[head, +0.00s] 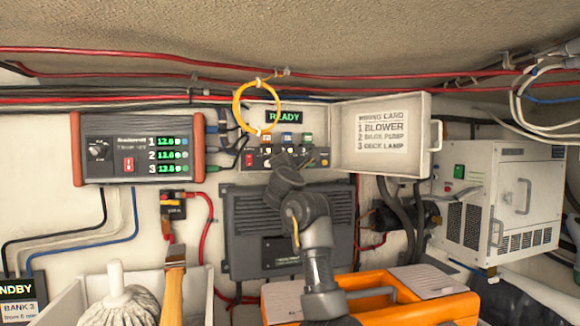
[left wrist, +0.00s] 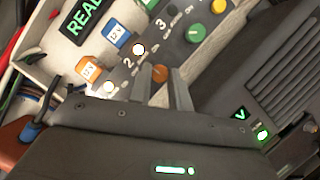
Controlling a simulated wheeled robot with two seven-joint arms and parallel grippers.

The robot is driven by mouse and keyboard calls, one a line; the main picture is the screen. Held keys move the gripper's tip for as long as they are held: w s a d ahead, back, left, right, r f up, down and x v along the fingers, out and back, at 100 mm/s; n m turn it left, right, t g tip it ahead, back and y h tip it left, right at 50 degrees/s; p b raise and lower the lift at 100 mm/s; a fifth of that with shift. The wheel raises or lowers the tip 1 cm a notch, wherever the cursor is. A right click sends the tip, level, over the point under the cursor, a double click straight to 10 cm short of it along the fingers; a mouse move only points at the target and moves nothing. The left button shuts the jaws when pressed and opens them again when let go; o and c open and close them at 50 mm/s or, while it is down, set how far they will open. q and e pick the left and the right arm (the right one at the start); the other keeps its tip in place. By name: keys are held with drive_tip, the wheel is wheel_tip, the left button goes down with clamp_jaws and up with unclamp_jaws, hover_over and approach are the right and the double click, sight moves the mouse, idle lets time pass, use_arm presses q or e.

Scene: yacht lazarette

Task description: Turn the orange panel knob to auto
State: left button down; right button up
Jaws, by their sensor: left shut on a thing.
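The orange panel knob (left wrist: 160,74) sits on a dark strip of the small control panel, below a lit white lamp, in the left wrist view. My left gripper (left wrist: 162,80) has its two fingers closed around this knob. Which way the knob points cannot be told. In the head view my left gripper (head: 284,164) reaches up to the panel (head: 316,158) under the green READY display (head: 285,117) and hides the knob. A green knob (left wrist: 195,33) and a yellow knob (left wrist: 219,6) are beside it. My right gripper is not in view.
An open lid with a wiring card (head: 380,133) stands right of the panel. A yellow ring (head: 256,107) hangs just above it. A meter box (head: 138,147) is at left, a white unit (head: 500,195) at right. An orange toolbox (head: 415,308) and a mop (head: 118,298) are below.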

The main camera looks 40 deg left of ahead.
use_arm(q)
drive_tip(key=c, duration=1.3)
unclamp_jaws()
drive_tip(key=b+v, duration=0.3)
drive_tip(key=v, duration=0.7)
drive_tip(key=shift+s+d+b, duration=0.25)
drive_tip(key=shift+d+b, duration=0.05)
drive_tip(key=shift+b, duration=0.05)
